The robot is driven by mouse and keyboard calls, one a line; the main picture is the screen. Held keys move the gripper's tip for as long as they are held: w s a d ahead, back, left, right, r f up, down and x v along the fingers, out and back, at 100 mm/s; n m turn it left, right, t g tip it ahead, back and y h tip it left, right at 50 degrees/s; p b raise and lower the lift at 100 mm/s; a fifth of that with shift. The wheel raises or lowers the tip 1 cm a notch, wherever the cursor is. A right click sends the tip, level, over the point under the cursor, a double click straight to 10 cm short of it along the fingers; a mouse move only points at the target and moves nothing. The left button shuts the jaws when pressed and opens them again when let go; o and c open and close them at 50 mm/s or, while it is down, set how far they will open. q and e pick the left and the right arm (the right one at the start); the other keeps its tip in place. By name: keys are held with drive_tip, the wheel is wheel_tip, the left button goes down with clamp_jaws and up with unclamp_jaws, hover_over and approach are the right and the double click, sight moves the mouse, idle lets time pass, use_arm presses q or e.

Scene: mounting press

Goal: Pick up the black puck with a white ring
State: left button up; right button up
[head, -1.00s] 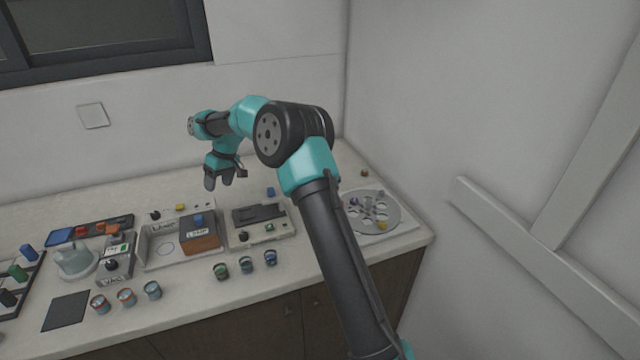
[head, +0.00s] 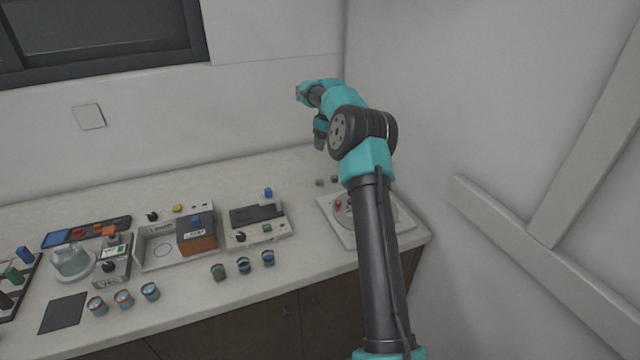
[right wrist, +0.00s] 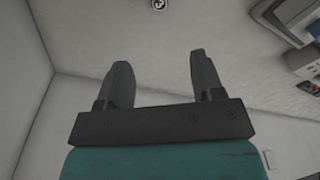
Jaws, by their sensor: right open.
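A small dark puck with a white ring (right wrist: 160,4) lies on the counter at the top edge of the right wrist view, partly cut off. In the head view two small dark pieces lie near the back right of the counter, one (head: 320,182) left of the other (head: 334,179); their tops are too small to make out. My right gripper (right wrist: 157,62) is open and empty, its two fingers apart, with the puck beyond the fingertips. In the head view the right gripper (head: 320,135) hangs above the back right of the counter. My left gripper is not in view.
A white plate with a round disc (head: 402,212) stands at the right end, partly behind my right arm. A white device (head: 270,232) stands left of it, with several small cups in front. The counter (head: 290,170) behind the devices is mostly clear. Walls close the back and right.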

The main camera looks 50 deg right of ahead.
hover_over(320, 180)
drive_tip(key=f, duration=0.8)
drive_tip(key=s+f, duration=0.1)
drive_tip(key=f, duration=0.3)
drive_tip(key=shift+f, duration=0.15)
drive_tip(key=shift+w+f, duration=0.2)
drive_tip(key=shift+f, duration=1.05)
drive_tip(key=shift+w+f, duration=0.2)
drive_tip(key=shift+f, duration=1.05)
drive_tip(key=shift+c, duration=0.2)
drive_tip(key=c, duration=0.9)
drive_tip(key=shift+r, duration=0.1)
drive_tip(key=shift+c, duration=0.2)
drive_tip(key=shift+r, duration=1.75)
drive_tip(key=s+a, duration=0.3)
drive_tip(key=a, duration=0.1)
drive_tip(key=s+a+r, duration=0.1)
drive_tip(key=s+a, duration=0.6)
drive_tip(key=a, duration=0.1)
drive_tip(key=shift+s+r, duration=0.15)
drive_tip(key=shift+s, duration=0.15)
